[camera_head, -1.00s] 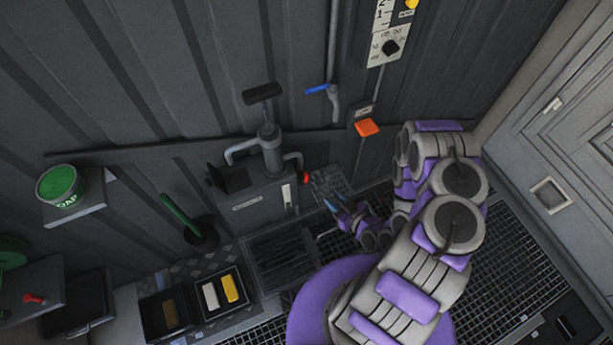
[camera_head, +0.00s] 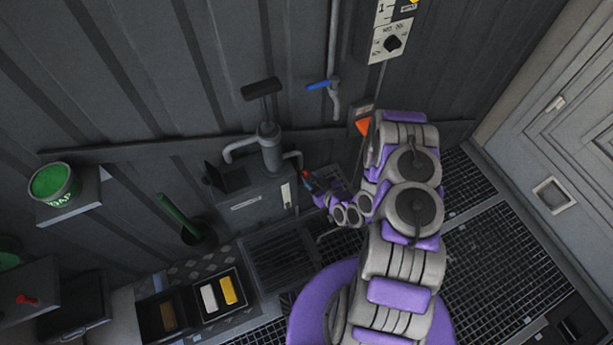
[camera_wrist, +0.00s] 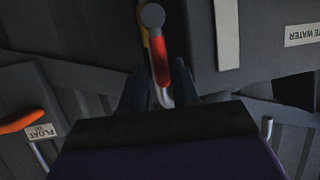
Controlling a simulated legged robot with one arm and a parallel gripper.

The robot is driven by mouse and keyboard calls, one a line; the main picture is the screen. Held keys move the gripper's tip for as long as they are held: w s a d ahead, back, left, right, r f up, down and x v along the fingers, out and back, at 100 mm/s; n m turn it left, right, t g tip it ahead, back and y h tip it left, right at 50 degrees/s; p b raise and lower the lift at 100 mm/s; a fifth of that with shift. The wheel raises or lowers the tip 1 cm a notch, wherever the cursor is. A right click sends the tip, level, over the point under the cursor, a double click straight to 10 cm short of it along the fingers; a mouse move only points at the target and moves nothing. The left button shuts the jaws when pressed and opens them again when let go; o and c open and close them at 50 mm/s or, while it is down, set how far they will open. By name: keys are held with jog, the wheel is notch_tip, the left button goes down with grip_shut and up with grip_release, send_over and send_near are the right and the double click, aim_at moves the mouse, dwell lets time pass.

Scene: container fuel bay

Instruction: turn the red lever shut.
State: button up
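The red lever (camera_wrist: 161,66) shows in the wrist view, hanging from a round grey pivot beside the grey tank. In the head view only a small red bit of the lever (camera_head: 306,174) shows at the tank's right side; my gripper hides the rest. My gripper (camera_wrist: 161,92) has its two dark fingers apart, one on each side of the lever's lower part. I cannot tell whether either finger touches it. In the head view my gripper (camera_head: 312,184) is right at the tank's side.
The tank (camera_head: 255,200) with its hand pump (camera_head: 269,140) stands left of my gripper. An orange float tab (camera_wrist: 20,121) is near on the wall, and a blue-handled tap (camera_head: 319,85) is above. Grating (camera_head: 490,240) lies open to the right.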

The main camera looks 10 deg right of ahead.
aim_at(308, 177)
jog(key=shift+b+x, duration=0.35)
jog(key=shift+x, duration=1.65)
jog(key=shift+c, duration=0.3)
grip_shut()
